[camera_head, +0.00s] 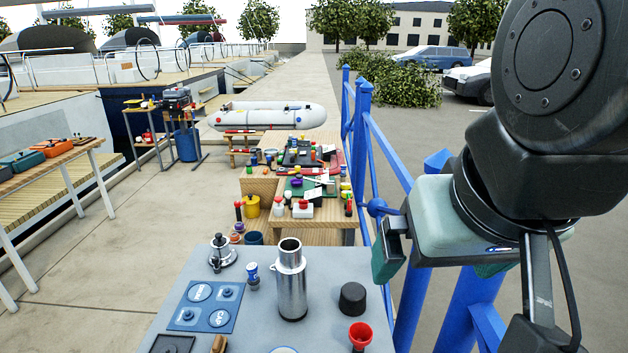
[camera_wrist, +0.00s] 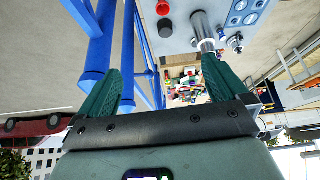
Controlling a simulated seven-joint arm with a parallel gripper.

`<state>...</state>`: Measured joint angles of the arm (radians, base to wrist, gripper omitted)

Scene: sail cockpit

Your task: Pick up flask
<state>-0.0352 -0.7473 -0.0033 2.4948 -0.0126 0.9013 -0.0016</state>
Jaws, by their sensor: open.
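The flask (camera_head: 291,282) is a shiny silver metal cylinder with a narrower neck, standing upright on the grey table top. My gripper (camera_head: 438,264) is open and empty, to the right of the flask and above the blue railing in the head view. In the wrist view the two green fingers of my gripper (camera_wrist: 162,85) are spread wide with nothing between them.
A black cap-like piece (camera_head: 352,298) and a red cup-shaped piece (camera_head: 360,335) stand right of the flask. A small blue and white item (camera_head: 253,276), a metal fitting (camera_head: 221,253) and a blue panel (camera_head: 207,306) are left of it. The blue railing (camera_head: 404,200) runs alongside.

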